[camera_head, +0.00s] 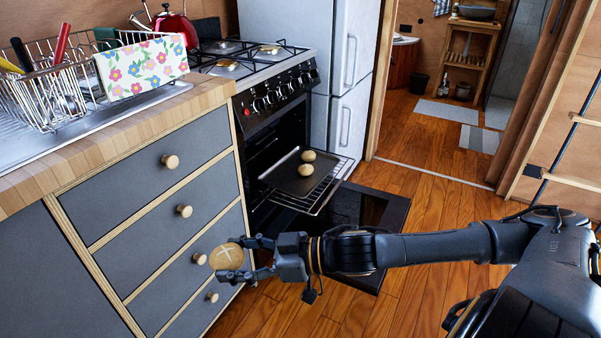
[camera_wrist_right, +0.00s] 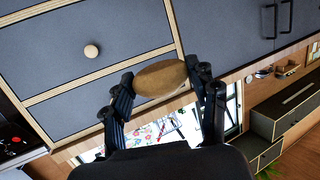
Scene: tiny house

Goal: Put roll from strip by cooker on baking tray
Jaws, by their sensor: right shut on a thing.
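A round brown roll (camera_head: 227,257) with a pale cross on top is held between the fingertips of my right gripper (camera_head: 250,257). The gripper is shut on it, in front of the grey drawers. In the right wrist view the roll (camera_wrist_right: 160,79) sits between the two fingers (camera_wrist_right: 163,90). The dark baking tray (camera_head: 286,181) lies on a wire rack pulled partly out of the open oven, with two rolls (camera_head: 306,169) on its right part. The tray is to the upper right of my gripper. The strip by the cooker shows as a wooden worktop edge (camera_head: 190,104). My left gripper is out of view.
The open oven door (camera_head: 375,205) lies low under the rack, behind my right forearm. Grey drawers (camera_head: 150,215) with round knobs stand close to the held roll. A dish rack (camera_head: 60,90) stands on the worktop. Wooden floor (camera_head: 430,200) lies free to the right.

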